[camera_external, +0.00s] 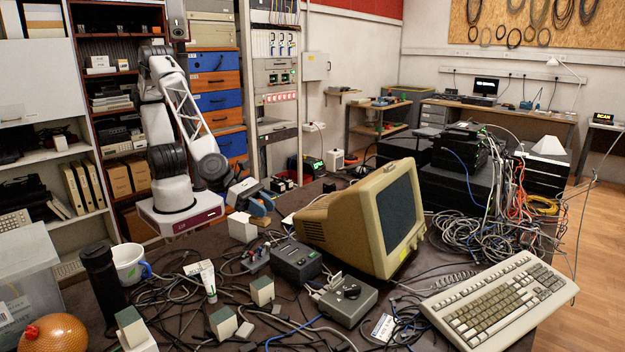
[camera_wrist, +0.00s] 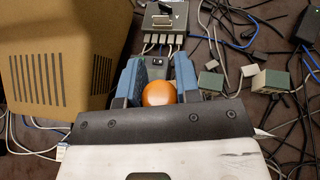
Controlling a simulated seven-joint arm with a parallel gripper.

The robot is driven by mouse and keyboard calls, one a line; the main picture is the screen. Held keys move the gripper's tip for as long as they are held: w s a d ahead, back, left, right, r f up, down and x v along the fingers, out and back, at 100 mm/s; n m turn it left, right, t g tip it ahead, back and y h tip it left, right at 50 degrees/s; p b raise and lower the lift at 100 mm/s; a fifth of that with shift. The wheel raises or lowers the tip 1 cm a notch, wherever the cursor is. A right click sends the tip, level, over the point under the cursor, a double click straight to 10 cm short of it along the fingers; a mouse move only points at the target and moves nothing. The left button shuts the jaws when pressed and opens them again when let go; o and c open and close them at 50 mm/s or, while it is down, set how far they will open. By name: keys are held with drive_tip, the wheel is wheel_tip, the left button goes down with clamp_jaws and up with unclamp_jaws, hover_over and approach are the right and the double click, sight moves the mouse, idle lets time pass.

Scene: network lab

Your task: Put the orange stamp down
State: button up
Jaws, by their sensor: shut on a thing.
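My gripper (camera_wrist: 159,72) has two blue fingers, shut on the orange stamp (camera_wrist: 159,93). In the external view my gripper (camera_external: 257,204) is over the table left of the beige monitor (camera_external: 345,222), with the stamp mostly hidden by the fingers. I cannot tell whether the stamp touches the table.
Dark boxes (camera_external: 296,261) and a grey box with a dial (camera_external: 346,298) stand before the monitor. Small grey-green blocks (camera_external: 262,290) and tangled cables lie in front. A mug (camera_external: 130,264), a black cylinder (camera_external: 103,280) and an orange ball (camera_external: 55,335) are at left.

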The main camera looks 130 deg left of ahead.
drive_tip(key=s+d+f+n+g+y, duration=0.15)
drive_tip(key=s+d+f, duration=0.35)
drive_tip(key=s, duration=0.5)
drive_tip(key=s+d+f+n+y, duration=0.25)
drive_tip(key=s+f, duration=0.35)
drive_tip(key=s, duration=0.3)
drive_tip(key=s+a+f+n+g+y, duration=0.1)
drive_tip(key=s, duration=1)
drive_tip(key=s+a+f+n+g+y, duration=0.1)
drive_tip(key=s+a, duration=0.1)
drive_tip(key=s, duration=0.9)
drive_tip(key=shift+s+a, duration=0.3)
drive_tip(key=shift+s, duration=0.1)
drive_tip(key=w+d, duration=0.1)
drive_tip(key=w, duration=0.4)
drive_tip(key=w+d+f, duration=0.1)
drive_tip(key=w+d, duration=0.1)
drive_tip(key=w, duration=0.3)
drive_tip(key=w+d, duration=0.1)
drive_tip(key=w, duration=0.4)
drive_tip(key=shift+w+d+f, duration=0.2)
drive_tip(key=shift+w, duration=0.05)
drive_tip(key=shift+f, duration=1.75)
